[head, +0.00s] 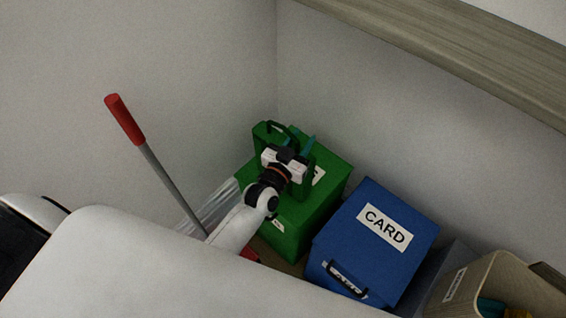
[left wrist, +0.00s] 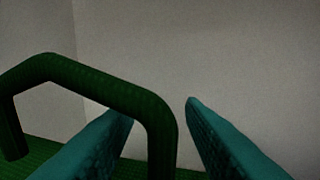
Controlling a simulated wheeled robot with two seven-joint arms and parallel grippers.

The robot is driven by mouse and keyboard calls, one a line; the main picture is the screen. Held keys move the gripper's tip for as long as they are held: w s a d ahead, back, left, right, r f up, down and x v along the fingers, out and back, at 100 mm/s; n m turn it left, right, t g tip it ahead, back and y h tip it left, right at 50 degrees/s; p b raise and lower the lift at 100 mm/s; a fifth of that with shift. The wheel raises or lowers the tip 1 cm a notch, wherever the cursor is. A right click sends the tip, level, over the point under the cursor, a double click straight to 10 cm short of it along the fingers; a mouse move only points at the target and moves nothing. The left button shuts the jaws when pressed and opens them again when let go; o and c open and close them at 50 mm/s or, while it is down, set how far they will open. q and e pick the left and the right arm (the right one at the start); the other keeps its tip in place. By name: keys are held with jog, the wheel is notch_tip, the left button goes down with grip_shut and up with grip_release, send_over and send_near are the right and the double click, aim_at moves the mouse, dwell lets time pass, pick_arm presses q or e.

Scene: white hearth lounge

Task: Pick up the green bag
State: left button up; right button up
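The green bag (head: 262,138) appears to stand on top of a green box (head: 336,172), in the corner, with a dark loop handle on its upper side. My left gripper (head: 295,142) is over the bag and hides its middle. In the left wrist view the bag's handle (left wrist: 92,82) arches across the left half. One leg of the handle comes down between the two teal fingers of my left gripper (left wrist: 158,109). The fingers are apart, with a gap beside the handle. My right gripper is not in view.
A blue box marked CARD (head: 352,240) stands right of the green box. A beige bin (head: 495,282) with small contents is further right. A red-handled pole (head: 160,170) leans at the left. White walls close in behind, and a wooden ledge (head: 455,65) runs above.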

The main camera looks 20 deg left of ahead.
pick_arm(q)
jog(key=shift+c, duration=0.4)
grip_shut()
